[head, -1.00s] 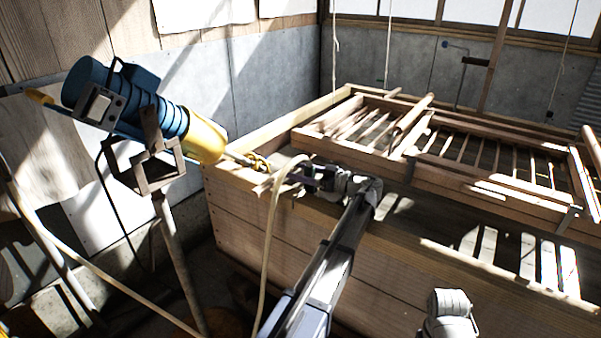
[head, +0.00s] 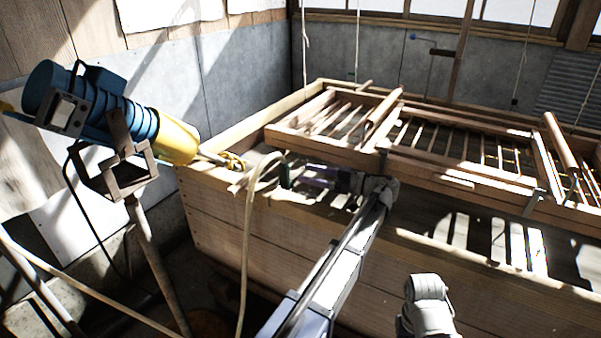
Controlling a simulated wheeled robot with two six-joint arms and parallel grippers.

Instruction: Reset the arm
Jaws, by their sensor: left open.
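My left arm reaches up from the bottom middle to the near wall of a large wooden vat (head: 300,245). My left gripper (head: 284,176) is at the vat's near left corner, dark and partly in shadow. It is open, and I see nothing held in it. A slatted wooden frame, the mould (head: 330,152), lies across the vat's top beyond the gripper, apart from it. Of my right arm only a pale joint shows at the bottom right; its gripper is out of view.
A blue and yellow motor unit (head: 150,125) on a metal stand is left of the vat, its shaft pointing at the vat's corner. A pale hose (head: 248,225) hangs over the near wall beside my left gripper. Thin ropes (head: 357,40) hang at the back.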

